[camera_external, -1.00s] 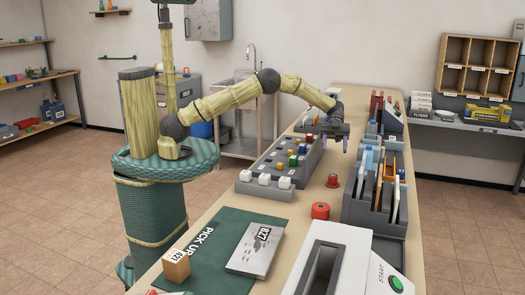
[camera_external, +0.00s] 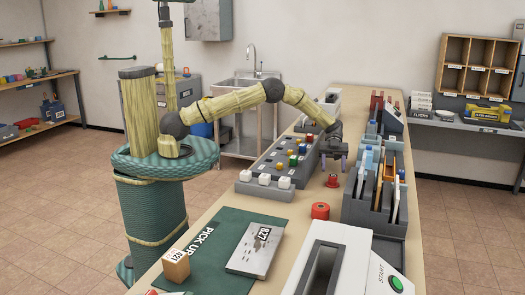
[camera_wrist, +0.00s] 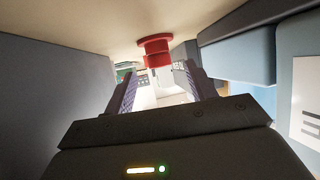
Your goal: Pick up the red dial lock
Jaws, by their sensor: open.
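A small red dial-shaped piece (camera_external: 332,181) with a wider base stands upright on the table, between the grey button board and the upright sorter. A red round piece (camera_external: 320,211) lies nearer the camera; I cannot tell for sure which of the two is the dial lock. My gripper (camera_external: 334,167) is open and empty, just above and behind the farther red piece, fingers tilted down. In the wrist view a red flanged piece (camera_wrist: 155,52) shows beyond and between the open fingers, apart from them.
The grey sorter (camera_external: 374,208) with upright envelopes stands close on the right. The button board (camera_external: 283,160) with coloured cubes is close on the left.

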